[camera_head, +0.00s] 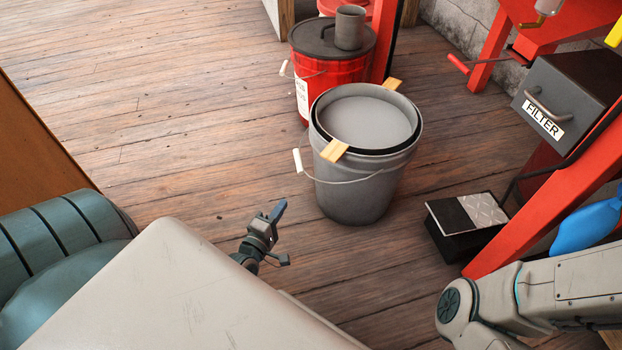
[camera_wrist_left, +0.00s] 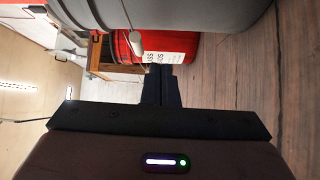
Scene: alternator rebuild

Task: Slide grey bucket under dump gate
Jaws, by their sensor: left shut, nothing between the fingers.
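The grey bucket (camera_head: 362,190) stands upright on the wood floor, with a grey surface inside its dark rim and yellow tabs at two sides. Its wire bail with a white grip (camera_head: 297,160) hangs toward the left. In the left wrist view the bucket (camera_wrist_left: 190,14) fills the top edge. My left gripper (camera_head: 278,210) is shut and empty, left of the bucket and apart from it. Its closed fingers also show in the left wrist view (camera_wrist_left: 161,85). My right arm is at the lower right, its gripper out of frame. I cannot tell which part is the dump gate.
A red bucket (camera_head: 332,72) with a dark lid and a grey cup (camera_head: 350,27) stands behind the grey bucket. A pedal box (camera_head: 465,225), a FILTER drawer (camera_head: 550,105) and red frame legs stand at the right. Floor at left is clear.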

